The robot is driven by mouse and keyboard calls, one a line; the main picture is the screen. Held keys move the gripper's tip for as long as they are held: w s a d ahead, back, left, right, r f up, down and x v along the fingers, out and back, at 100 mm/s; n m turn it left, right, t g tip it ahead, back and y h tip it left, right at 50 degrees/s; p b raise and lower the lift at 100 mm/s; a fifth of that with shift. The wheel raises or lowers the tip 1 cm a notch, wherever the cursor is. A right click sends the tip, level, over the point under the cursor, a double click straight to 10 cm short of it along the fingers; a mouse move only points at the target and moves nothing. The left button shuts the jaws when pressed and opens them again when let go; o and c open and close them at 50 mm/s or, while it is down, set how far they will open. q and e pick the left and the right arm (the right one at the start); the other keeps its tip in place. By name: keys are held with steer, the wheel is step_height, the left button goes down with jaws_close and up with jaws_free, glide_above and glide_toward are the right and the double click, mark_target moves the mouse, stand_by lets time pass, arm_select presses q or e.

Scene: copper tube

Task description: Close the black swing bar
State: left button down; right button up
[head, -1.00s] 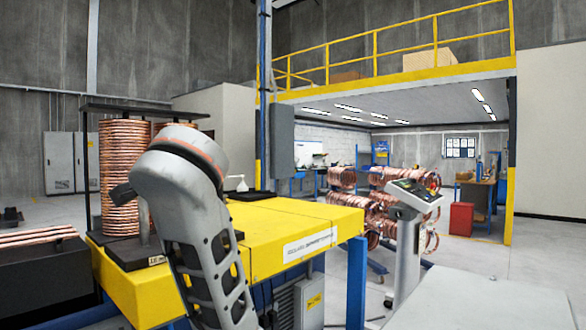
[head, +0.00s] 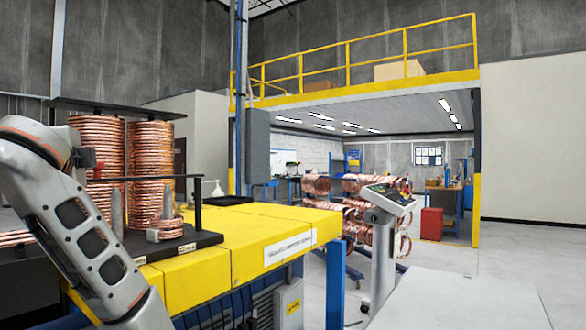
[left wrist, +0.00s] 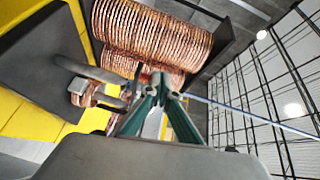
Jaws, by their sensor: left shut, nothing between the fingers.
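The black swing bar (head: 160,178) runs level across the front of two tall copper coil stacks (head: 151,150) in the head view. Its right end meets a thin black upright at the right of the black base plate (head: 205,238). My left arm reaches in from the left, and the bar's left end is hard to make out near the wrist. My left gripper (left wrist: 157,77) is shut and empty. In the left wrist view its green fingers point towards the copper coils (left wrist: 150,32) and grey posts (left wrist: 90,70). Contact with the bar cannot be told.
A black top plate (head: 115,107) lies above the stacks. Grey posts and a short coil (head: 163,230) stand on the base plate, on a yellow table (head: 240,255).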

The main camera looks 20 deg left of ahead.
arm_select(q)
steer(key=shift+w+a, duration=0.2)
steer(key=shift+a, duration=0.85)
arm_select(e)
steer(key=shift+s+f, duration=0.2)
steer(key=shift+f, duration=0.1)
steer(key=shift+s+a, duration=0.1)
arm_select(q)
steer(key=shift+d, duration=0.15)
